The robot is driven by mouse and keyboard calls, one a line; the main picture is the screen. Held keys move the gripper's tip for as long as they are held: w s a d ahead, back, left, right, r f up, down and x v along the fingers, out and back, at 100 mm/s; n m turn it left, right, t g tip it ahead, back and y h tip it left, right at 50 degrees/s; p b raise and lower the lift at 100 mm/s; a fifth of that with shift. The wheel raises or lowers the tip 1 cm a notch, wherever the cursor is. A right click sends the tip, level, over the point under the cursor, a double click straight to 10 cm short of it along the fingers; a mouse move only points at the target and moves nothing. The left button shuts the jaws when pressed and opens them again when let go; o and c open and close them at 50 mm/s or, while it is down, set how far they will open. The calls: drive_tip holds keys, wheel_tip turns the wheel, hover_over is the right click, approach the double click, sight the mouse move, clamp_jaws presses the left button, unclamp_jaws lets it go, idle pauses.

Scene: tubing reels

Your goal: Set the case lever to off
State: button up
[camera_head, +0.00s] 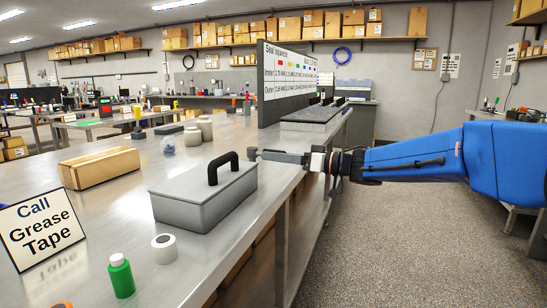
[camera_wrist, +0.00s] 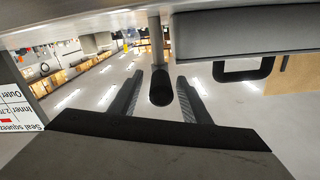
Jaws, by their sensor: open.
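The grey case (camera_head: 203,197) stands on the metal bench with a black carry handle (camera_head: 222,167) on its lid. Its lever, a grey stem with a black knob (camera_wrist: 160,88), shows in the upside-down wrist view, with the knob between my two dark fingers. In the head view a small dark knob shows at my fingertips, near the case's far right end. My gripper (camera_head: 264,154) is open, reaching in from the right above the bench edge. Gaps show on both sides of the knob, so it is not clasped. The lever's setting marks are not visible.
A cardboard box (camera_head: 99,167) lies left of the case. A white tape roll (camera_head: 164,248), a green bottle (camera_head: 121,276) and a sign (camera_head: 40,229) stand in front. A white chart board (camera_head: 288,75) rises behind. Floor right of the bench is clear.

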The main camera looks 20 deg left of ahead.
drive_tip(key=s+d, duration=0.1)
drive_tip(key=d, duration=1.5)
drive_tip(key=shift+s, duration=0.25)
